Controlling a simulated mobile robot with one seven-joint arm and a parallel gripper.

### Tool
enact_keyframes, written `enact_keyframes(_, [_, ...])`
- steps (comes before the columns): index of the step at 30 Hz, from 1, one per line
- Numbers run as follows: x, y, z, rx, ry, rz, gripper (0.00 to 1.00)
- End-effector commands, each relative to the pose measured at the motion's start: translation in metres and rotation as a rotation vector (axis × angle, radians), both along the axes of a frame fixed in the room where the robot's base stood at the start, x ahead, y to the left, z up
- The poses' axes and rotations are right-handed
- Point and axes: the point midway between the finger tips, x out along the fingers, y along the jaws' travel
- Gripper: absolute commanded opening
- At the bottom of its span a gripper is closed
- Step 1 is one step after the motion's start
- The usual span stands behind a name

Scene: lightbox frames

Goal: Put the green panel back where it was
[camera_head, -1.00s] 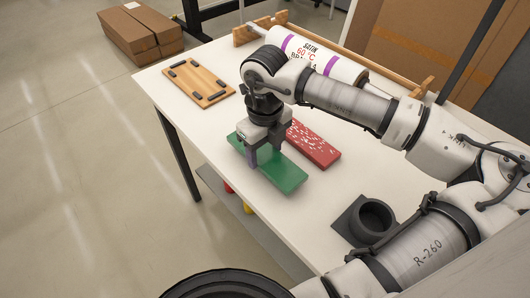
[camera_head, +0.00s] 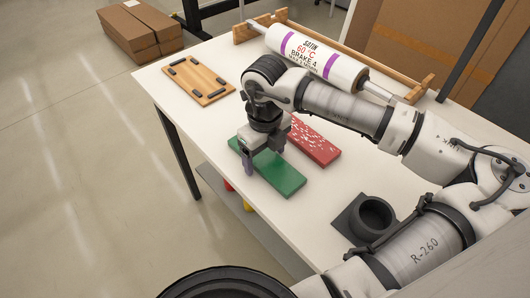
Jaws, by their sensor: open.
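The green panel (camera_head: 281,178) lies flat on the white table near its front edge. My gripper (camera_head: 262,160) is open over the panel's left half. One finger shows at the panel's front edge; the other finger is hard to make out. I cannot tell whether the fingers touch the panel. My gripper and wrist cover part of the panel's left and back side. A red panel (camera_head: 316,147) with white specks lies just behind and to the right of the green one.
A wooden board (camera_head: 203,87) with dark corner pads lies at the back left. A labelled roll (camera_head: 318,58) rests on a wooden stand along the back. A dark round holder (camera_head: 372,217) stands at the right front. The white table (camera_head: 180,108) is bare left of the panels.

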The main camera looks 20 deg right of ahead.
Motion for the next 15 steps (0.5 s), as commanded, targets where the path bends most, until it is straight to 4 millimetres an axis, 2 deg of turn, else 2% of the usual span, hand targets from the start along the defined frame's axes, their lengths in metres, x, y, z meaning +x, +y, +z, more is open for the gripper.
enact_keyframes(7, [0.001,-0.001,0.012,-0.002,-0.002,-0.001,0.80])
enact_keyframes(15, [0.001,-0.001,0.070,-0.004,-0.003,-0.001,0.80])
